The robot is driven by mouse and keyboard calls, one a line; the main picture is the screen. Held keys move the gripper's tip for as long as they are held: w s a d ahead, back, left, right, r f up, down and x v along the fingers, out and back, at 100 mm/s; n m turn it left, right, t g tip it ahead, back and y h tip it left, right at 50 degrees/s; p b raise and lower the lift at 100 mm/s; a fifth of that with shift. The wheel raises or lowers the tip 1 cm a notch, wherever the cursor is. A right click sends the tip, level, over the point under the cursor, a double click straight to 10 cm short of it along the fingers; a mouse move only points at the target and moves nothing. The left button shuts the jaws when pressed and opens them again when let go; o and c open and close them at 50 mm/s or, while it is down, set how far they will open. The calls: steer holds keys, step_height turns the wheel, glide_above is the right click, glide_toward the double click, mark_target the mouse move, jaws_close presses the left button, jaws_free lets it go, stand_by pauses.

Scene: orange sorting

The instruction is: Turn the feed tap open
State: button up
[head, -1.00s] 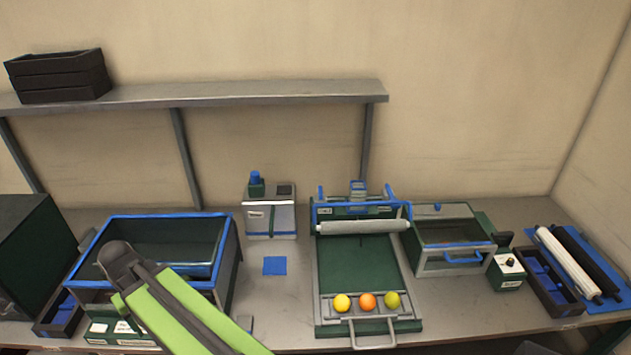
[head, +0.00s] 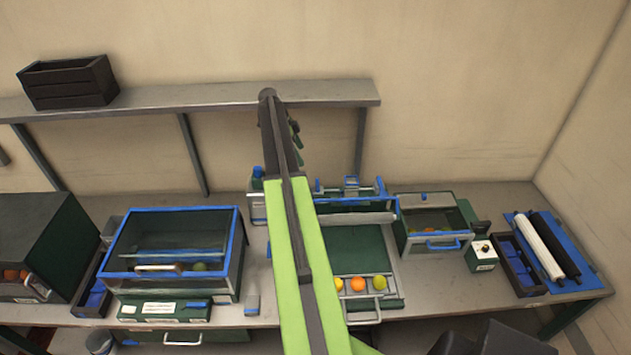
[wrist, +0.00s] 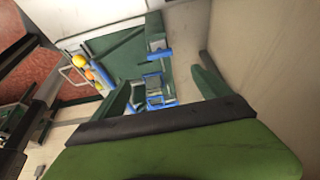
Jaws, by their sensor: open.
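No part is clearly labelled as the feed tap, so I cannot tell for sure which it is. A small blue knob (head: 258,171) stands on a pale box at the back, partly hidden by my arm. A green sorting board (head: 352,252) with a blue-framed roller unit (head: 350,190) lies right of my arm. My gripper (wrist: 161,80) is open and empty, its green fingers apart. Blue parts of the roller unit (wrist: 154,85) show between and beyond the fingers in the wrist view. In the head view my arm mostly hides the gripper, high over the bench's back.
A yellow, an orange (head: 358,284) and a green fruit (head: 380,282) sit at the board's front. A blue-rimmed glass tank (head: 172,274) stands left, a lidded glass box (head: 432,243) right. A shelf (head: 200,98) with a black crate (head: 68,82) runs along the wall.

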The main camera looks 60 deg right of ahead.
mark_target(317, 184)
steer(key=b+x, duration=1.6)
steer(key=x, duration=0.1)
steer(key=shift+s+f, duration=0.1)
steer(key=shift+f, duration=0.15)
steer(key=shift+r, duration=0.1)
